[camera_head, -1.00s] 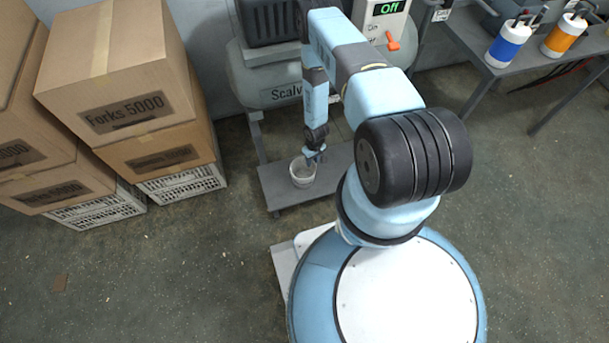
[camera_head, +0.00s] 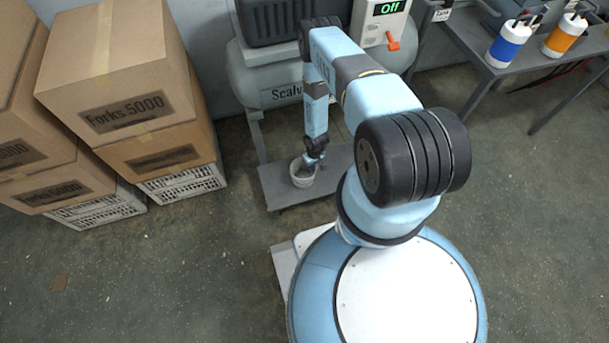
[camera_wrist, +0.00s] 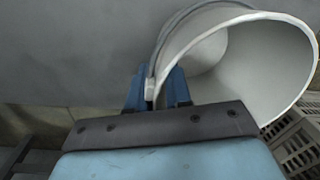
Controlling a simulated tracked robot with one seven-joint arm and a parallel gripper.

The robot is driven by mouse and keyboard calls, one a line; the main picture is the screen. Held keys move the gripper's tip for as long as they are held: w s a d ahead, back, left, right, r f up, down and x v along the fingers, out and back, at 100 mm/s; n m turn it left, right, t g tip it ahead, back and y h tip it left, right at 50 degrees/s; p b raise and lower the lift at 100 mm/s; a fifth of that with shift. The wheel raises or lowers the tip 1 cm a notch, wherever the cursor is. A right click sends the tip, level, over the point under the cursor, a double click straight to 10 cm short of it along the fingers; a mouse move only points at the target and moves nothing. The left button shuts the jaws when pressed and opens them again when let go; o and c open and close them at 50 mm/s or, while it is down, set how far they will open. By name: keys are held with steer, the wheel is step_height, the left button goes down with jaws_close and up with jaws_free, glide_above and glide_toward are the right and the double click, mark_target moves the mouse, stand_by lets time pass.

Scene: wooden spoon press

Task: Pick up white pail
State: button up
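The white pail (camera_head: 302,178) stands upright on the grey platform (camera_head: 277,187) below the machine. In the wrist view the pail (camera_wrist: 262,62) fills the upper right, with its open mouth, pale inside and thin wire handle showing. My gripper (camera_head: 314,161) is at the pail's upper right rim in the head view. In the wrist view its blue fingers (camera_wrist: 159,88) straddle the rim near the handle's end, one outside and one inside. A gap shows between the rim and the inner finger, so the fingers look open.
A grey-green tank machine (camera_head: 290,80) stands behind the pail, with a control box (camera_head: 382,25) reading "Off". Stacked cardboard boxes (camera_head: 120,75) on white crates (camera_head: 180,185) stand left. A metal table (camera_head: 500,72) is at upper right. Floor in front is clear.

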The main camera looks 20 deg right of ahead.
jaws_close()
steer(key=shift+r, duration=0.1)
